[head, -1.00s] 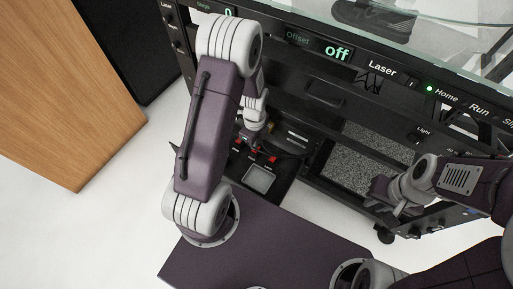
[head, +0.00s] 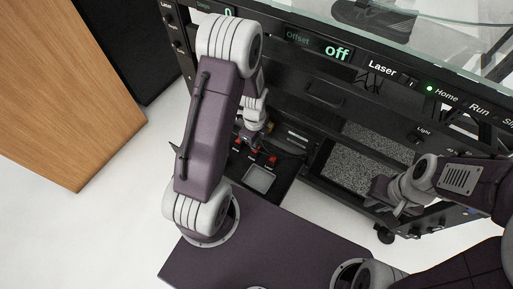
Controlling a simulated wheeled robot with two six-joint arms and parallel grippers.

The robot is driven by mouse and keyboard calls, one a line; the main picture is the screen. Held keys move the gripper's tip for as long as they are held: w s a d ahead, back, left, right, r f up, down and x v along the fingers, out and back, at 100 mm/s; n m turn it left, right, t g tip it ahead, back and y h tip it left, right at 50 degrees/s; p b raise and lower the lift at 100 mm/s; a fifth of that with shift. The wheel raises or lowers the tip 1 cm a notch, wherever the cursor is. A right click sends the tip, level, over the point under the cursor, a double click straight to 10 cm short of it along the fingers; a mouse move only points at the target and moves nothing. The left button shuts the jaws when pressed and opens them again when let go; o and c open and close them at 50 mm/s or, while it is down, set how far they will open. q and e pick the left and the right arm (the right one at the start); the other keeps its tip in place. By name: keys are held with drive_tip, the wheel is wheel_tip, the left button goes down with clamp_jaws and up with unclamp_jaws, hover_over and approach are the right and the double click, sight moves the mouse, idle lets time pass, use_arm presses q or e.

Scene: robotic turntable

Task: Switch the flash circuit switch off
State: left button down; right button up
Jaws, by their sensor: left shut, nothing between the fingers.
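A black switch panel (head: 283,181) with several small red switches (head: 273,161) sits low in the rig, behind my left arm. Its labels are too small to read, so I cannot tell which is the flash circuit switch or how it is set. My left gripper (head: 254,146) is shut and empty, pointing down right over the red switches. I cannot tell whether its tips touch one; the gripper hides part of the row. My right gripper (head: 380,196) is at the rig's right side, away from the switches, and its fingers are too unclear to judge.
A front rail with an "Offset off" display (head: 318,45), Laser, Home and Run labels runs above the panel. A glass turntable (head: 440,35) with a dark shoe (head: 372,16) is at the top. A wooden cabinet (head: 65,90) stands at left. A grey speckled surface (head: 352,170) lies right of the panel.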

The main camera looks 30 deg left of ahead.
use_arm(q)
drive_tip(key=shift+f, duration=0.4)
wheel_tip(320, 180, up, 7)
drive_tip(key=p, duration=0.7)
idle(0.3)
drive_tip(key=shift+r, duration=0.1)
